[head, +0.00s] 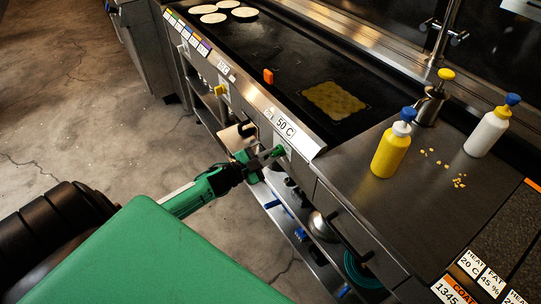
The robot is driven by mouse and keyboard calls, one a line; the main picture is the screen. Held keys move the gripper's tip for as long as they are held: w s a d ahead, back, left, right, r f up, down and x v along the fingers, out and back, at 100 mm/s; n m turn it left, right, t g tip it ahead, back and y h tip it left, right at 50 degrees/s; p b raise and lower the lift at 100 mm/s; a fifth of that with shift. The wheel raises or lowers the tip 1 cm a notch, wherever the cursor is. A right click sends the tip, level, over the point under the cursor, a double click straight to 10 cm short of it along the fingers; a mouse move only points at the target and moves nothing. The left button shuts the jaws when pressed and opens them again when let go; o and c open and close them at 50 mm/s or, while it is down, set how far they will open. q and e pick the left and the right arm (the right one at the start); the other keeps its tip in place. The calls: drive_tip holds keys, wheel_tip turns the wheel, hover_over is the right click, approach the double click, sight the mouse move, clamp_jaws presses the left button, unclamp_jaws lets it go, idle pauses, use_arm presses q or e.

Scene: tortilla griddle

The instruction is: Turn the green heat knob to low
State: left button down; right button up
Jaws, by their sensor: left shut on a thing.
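The green heat knob (277,151) is on the front panel of the griddle, just under a label reading 50 C (285,127). My left gripper (270,156) reaches it from the left and is shut on the knob. The gripper's fingers cover part of the knob, so its exact pointing direction is hard to tell. My right gripper is not in view.
A yellow knob (220,90) sits farther left on the panel. The dark griddle plate (290,60) holds a yellow square patch (334,99) and several tortillas (214,18). A yellow bottle (391,150) and a white bottle (487,132) stand on the right counter.

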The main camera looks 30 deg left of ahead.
use_arm(q)
drive_tip(key=c, duration=1.4)
unclamp_jaws()
drive_tip(key=shift+s+a+f, duration=0.1)
drive_tip(key=shift+s+a, duration=0.1)
drive_tip(key=shift+s, duration=0.3)
drive_tip(key=b+v, duration=0.1)
drive_tip(key=v, duration=1.1)
drive_tip(key=shift+s+a, duration=0.2)
drive_tip(key=shift+s, duration=0.15)
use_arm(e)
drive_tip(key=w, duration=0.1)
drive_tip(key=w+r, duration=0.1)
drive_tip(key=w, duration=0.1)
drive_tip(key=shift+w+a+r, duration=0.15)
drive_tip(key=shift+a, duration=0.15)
